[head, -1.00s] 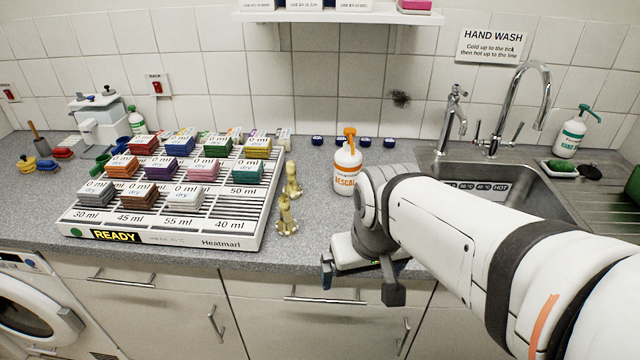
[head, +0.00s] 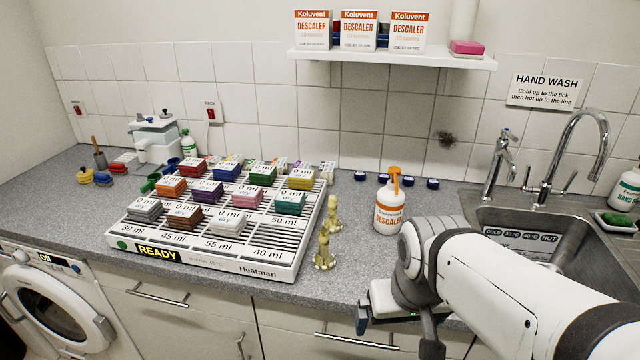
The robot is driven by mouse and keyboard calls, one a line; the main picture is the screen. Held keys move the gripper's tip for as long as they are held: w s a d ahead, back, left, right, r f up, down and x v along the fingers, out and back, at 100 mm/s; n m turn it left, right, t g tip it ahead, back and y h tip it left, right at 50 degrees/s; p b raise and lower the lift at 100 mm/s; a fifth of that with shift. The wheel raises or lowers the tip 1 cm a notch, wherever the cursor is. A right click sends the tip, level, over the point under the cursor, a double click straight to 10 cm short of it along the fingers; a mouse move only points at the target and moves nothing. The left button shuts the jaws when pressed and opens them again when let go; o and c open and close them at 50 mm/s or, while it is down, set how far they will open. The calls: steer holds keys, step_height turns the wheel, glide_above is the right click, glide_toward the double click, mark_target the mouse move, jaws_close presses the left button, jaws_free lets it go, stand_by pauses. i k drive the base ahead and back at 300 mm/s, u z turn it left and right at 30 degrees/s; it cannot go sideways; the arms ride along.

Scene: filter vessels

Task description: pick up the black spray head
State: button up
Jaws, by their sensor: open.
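I cannot make out a black spray head in the head view. The white descaler bottle (head: 389,208) stands upright on the counter, and its spray head (head: 395,178) is orange. My gripper (head: 397,336) is open at the counter's front edge, in front of and below the descaler bottle and apart from it. My arm covers part of the counter and sink at the lower right.
A white Heatmarl rack (head: 215,262) with several coloured blocks fills the left counter. Two brass-coloured fittings (head: 324,250) stand beside it. Several dark blue caps (head: 407,183) lie near the wall. A shelf (head: 400,59) holds descaler boxes. The sink (head: 478,222) is at right.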

mark_target(334, 225)
steer(key=k, duration=1.3)
steer(key=u, duration=0.4)
steer(key=i, duration=1.85)
steer(key=z, duration=0.55)
